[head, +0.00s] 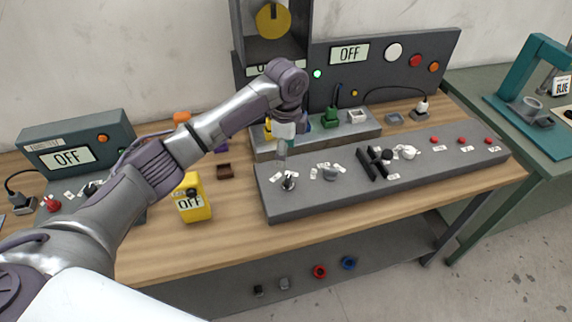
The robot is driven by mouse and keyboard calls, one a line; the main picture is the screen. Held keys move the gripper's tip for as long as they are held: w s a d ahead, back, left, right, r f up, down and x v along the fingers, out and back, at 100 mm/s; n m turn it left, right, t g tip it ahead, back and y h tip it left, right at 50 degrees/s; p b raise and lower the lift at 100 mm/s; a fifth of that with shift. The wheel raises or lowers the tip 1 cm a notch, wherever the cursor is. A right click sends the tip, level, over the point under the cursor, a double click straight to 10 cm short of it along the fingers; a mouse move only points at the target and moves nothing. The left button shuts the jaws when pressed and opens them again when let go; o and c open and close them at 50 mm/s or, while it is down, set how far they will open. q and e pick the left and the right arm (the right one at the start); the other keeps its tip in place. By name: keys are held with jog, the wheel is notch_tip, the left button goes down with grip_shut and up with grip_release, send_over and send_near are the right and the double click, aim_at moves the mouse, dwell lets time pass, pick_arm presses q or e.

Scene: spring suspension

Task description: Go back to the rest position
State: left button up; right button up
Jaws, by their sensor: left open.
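My left arm comes in from the left and reaches over the wooden workbench (245,235). My left gripper (284,158) points down above the left end of the dark grey panel (340,196). Its fingers look small and are seen nearly edge-on; they are open. A small dark metal part (289,183) stands on the panel just below the fingertips. I cannot tell whether they touch. My right gripper is not in view.
A yellow meter (191,198) reading OFF stands left of the panel. A grey-green box (75,143) reading OFF is at the left, partly behind my arm. A control board (440,52) stands at the back. A teal press (535,75) stands on a right-hand table. The bench's front strip is clear.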

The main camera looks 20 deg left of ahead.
pick_arm(q)
notch_tip(320, 180, up, 2)
jog(key=shift+r, duration=0.1)
dwell(0.4)
